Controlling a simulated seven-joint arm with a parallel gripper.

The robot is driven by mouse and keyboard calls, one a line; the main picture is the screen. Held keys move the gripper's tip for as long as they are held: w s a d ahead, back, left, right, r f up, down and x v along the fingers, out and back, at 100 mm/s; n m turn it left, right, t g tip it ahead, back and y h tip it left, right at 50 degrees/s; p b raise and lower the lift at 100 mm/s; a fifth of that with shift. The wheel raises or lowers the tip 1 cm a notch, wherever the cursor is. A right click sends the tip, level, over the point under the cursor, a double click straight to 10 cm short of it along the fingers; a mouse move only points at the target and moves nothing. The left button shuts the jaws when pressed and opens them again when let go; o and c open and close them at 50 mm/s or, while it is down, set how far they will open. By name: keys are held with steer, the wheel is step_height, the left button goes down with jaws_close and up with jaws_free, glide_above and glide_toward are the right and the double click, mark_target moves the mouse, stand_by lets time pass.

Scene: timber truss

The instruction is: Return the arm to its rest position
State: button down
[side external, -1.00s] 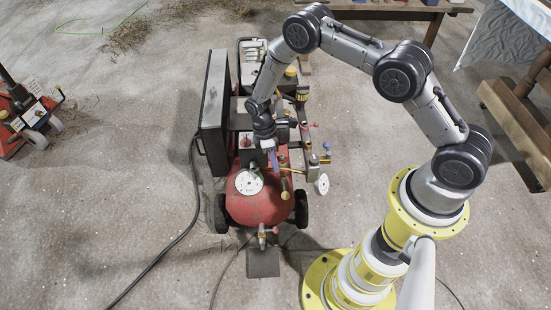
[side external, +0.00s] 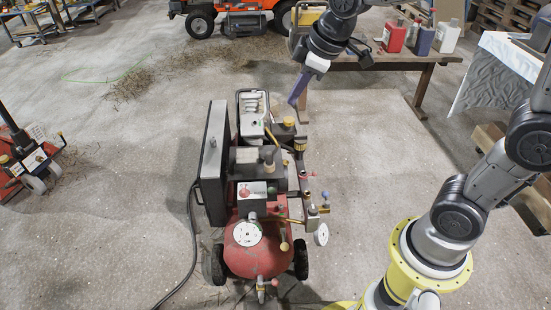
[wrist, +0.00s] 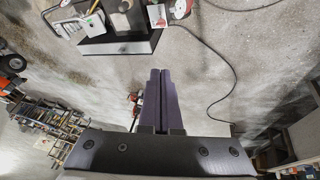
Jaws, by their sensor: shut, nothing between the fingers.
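My gripper (side external: 296,98) hangs in the air above and behind the red compressor (side external: 258,257) in the side view, clear of it. In the wrist view my gripper's purple fingers (wrist: 158,75) lie side by side, shut, with nothing between them. The upper arm runs out of the top and right of the side view, so part of it is hidden. The compressor stands upright on its wheels, with a black panel (side external: 213,150), a white dial (side external: 247,234) and several valves on it. Its black panel (wrist: 120,46) shows at the top of the wrist view.
A wooden table (side external: 385,62) with red, purple and white canisters stands at the back right. A red trolley (side external: 30,165) is at the left. An orange vehicle (side external: 240,8) stands far back. A cable (side external: 190,255) runs along the floor left of the compressor. Open floor lies between.

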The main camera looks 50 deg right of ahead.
steer(key=s+r+m+t, duration=0.2)
steer(key=s+r+m, duration=0.15)
steer(key=s, duration=1.05)
steer(key=s+f+m+g, duration=0.1)
steer(key=s+f+m, duration=0.1)
steer(key=s+f, duration=0.3)
steer(key=shift+s+d+m, duration=0.35)
steer(key=shift+s+d, duration=0.05)
steer(key=shift+s, duration=0.3)
steer(key=shift+r, duration=0.1)
